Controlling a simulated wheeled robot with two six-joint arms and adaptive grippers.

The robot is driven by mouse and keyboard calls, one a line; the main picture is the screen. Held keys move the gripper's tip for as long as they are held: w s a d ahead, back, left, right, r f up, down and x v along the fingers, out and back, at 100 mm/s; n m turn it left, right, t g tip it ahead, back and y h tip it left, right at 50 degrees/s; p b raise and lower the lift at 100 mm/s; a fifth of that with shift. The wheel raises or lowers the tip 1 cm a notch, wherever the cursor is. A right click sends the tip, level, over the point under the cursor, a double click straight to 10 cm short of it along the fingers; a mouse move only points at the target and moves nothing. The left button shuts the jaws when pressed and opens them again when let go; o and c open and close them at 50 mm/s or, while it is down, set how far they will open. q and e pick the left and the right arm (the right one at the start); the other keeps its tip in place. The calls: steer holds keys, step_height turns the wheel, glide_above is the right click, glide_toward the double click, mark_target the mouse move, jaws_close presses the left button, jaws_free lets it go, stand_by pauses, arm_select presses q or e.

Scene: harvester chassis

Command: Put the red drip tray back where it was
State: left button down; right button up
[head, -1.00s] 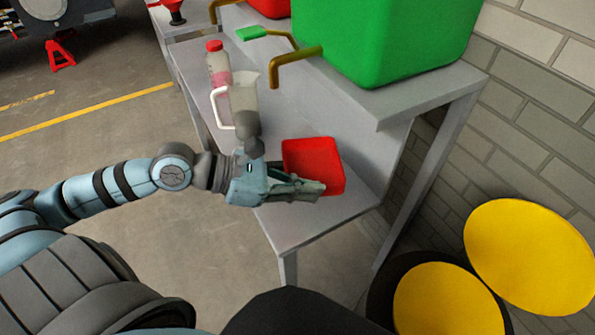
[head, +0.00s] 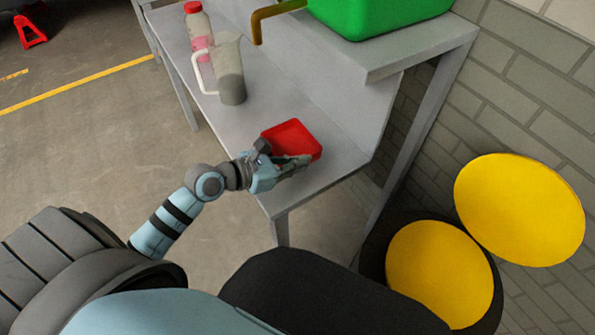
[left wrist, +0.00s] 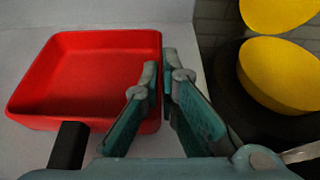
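The red drip tray (head: 290,136) is a shallow square tray at the near end of the grey bench's lower surface (head: 310,186), roughly level. I cannot tell whether its base touches the surface. My left gripper (head: 306,160) is at its near right edge. In the left wrist view the tray (left wrist: 85,75) fills the left half. There the left gripper (left wrist: 161,78) has its fingertips close together on either side of the tray's right wall, pinching it. The fingers hide part of that wall. My right gripper is not in view.
A red-capped bottle (head: 199,30) and a translucent jug (head: 230,75) stand farther back on the lower surface. A green container (head: 380,15) sits on the raised shelf beside a brass spout (head: 262,25). Yellow round lids (head: 520,210) are at the right. Bare surface lies between jug and tray.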

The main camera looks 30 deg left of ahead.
arm_select(q)
step_height(320, 180, down, 2)
steer(key=shift+f, duration=0.1)
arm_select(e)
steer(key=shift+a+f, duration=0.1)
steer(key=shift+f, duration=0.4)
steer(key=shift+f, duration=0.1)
arm_select(q)
steer(key=c, duration=1.8)
jaws_free()
